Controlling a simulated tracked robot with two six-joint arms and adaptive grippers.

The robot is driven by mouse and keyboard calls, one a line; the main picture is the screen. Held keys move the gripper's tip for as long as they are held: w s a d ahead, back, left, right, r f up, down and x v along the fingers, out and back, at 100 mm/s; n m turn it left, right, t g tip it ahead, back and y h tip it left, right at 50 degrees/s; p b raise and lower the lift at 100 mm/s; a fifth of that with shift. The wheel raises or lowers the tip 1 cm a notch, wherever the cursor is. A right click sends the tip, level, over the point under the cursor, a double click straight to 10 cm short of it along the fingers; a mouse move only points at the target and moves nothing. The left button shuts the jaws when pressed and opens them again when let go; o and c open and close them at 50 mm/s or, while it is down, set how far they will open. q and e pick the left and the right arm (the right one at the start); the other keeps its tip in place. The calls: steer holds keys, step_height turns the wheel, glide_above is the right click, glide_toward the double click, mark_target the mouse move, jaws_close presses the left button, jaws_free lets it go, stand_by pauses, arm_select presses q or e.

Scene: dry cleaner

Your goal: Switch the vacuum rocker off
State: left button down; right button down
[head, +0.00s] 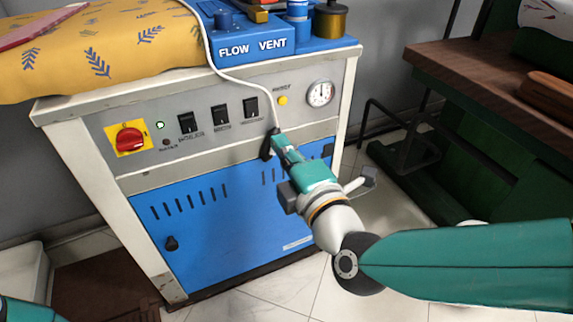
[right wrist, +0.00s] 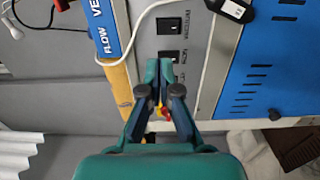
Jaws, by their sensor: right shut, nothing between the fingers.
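The grey front panel (head: 222,152) of the pressing machine carries three black rockers in a row: the left rocker (head: 187,122), the middle rocker (head: 220,112) and the right rocker (head: 251,107). Their labels are too small to read, so I cannot tell which is the vacuum rocker or its position. Two rockers also show in the right wrist view, an upper one (right wrist: 170,25) and a lower one (right wrist: 168,57). My right gripper (head: 269,148) is shut and empty, below and right of the right rocker. In its wrist view my right gripper (right wrist: 165,65) shows its fingers together. My left gripper is out of view.
A red rotary switch (head: 130,138), a lit lamp (head: 160,125), a yellow button (head: 283,100) and a gauge (head: 320,94) share the panel. A white cord (head: 228,77) hangs across it to a white-and-black piece (right wrist: 234,9). A wooden-topped table (head: 470,62) stands right.

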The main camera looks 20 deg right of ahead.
steer(key=shift+s, duration=0.65)
steer(key=shift+d, duration=0.1)
